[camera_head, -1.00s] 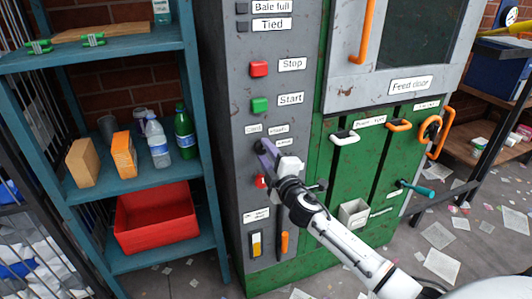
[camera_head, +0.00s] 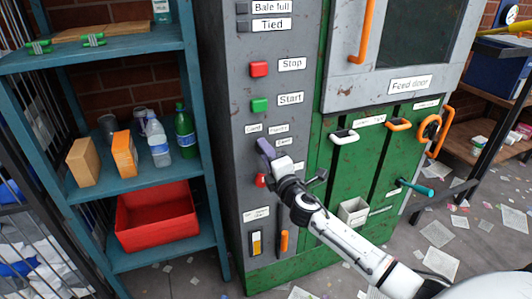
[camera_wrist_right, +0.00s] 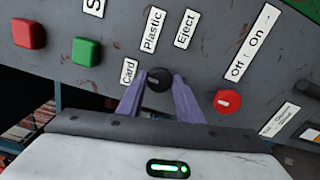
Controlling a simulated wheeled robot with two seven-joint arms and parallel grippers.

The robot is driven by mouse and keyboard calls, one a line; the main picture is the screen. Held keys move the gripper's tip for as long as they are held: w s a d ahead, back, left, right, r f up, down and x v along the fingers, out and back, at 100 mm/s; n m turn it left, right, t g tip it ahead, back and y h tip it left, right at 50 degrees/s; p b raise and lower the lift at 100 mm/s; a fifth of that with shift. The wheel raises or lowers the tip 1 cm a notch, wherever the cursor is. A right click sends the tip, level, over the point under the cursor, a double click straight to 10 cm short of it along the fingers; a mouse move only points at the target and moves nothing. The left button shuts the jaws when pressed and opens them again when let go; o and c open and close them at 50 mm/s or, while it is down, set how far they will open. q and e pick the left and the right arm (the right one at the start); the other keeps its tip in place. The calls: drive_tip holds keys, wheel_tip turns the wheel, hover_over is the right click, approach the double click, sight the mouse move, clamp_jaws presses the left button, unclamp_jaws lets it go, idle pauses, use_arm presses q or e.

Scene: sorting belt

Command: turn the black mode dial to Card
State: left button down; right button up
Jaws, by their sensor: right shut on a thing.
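The black mode dial (camera_wrist_right: 158,79) is on the grey panel in the right wrist view, below the Plastic label (camera_wrist_right: 152,30). The Card label (camera_wrist_right: 128,72) is to its left and the Eject label (camera_wrist_right: 186,28) to its upper right. A small pale mark shows on the dial, but I cannot tell surely which label it points at. My right gripper (camera_head: 266,148) has its purple fingers on both sides of the dial, shut on it. In the head view the fingers hide most of the dial. My left gripper is not in view.
A red knob (camera_wrist_right: 227,101) by the Off/On label is close to the right finger. The green Start button (camera_head: 260,105) and red Stop button (camera_head: 259,69) are above. A blue shelf (camera_head: 200,140) with bottles and boxes stands left of the panel.

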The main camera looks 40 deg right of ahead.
drive_tip(key=o, duration=1)
drive_tip(key=shift+o, duration=0.2)
drive_tip(key=shift+s, duration=0.15)
drive_tip(key=v, duration=1)
drive_tip(key=shift+b, duration=0.3)
